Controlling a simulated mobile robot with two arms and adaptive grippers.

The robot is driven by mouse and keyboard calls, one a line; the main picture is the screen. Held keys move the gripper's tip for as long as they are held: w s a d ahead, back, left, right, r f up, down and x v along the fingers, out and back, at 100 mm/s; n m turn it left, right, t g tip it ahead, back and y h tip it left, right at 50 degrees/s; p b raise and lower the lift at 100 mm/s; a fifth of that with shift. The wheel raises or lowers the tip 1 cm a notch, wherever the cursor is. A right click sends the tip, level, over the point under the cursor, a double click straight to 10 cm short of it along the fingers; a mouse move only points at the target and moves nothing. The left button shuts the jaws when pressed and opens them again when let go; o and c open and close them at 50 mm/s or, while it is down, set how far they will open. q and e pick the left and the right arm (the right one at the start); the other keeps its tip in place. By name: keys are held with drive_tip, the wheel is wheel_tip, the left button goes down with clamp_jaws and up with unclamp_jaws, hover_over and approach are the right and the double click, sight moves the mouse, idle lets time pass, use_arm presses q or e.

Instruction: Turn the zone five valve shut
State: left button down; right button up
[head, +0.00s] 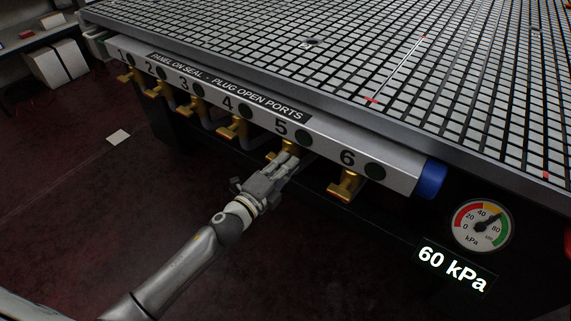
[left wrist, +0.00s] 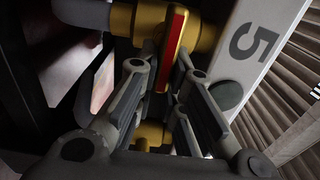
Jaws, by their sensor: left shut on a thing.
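The zone five valve (head: 289,147) is brass and sits under the number 5 on the manifold rail (head: 325,136). My left gripper (head: 283,162) reaches up to it from below and covers most of its handle in the head view. In the left wrist view, the brass handle with a red strip (left wrist: 172,48) stands between the two fingers of my left gripper (left wrist: 168,85), which is shut on it. The brass body (left wrist: 122,18) shows behind it. The number 5 label (left wrist: 254,42) is beside it. My right gripper is in neither view.
Valve four (head: 234,127) and valve six (head: 346,185) hang on either side of valve five. The gridded table top (head: 400,75) overhangs the rail. A gauge (head: 482,226) and a display (head: 457,269) reading 60 kPa are at the right. The floor below is mostly clear.

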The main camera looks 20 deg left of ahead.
use_arm(q)
drive_tip(key=c, duration=1.5)
unclamp_jaws()
drive_tip(key=v, duration=1.2)
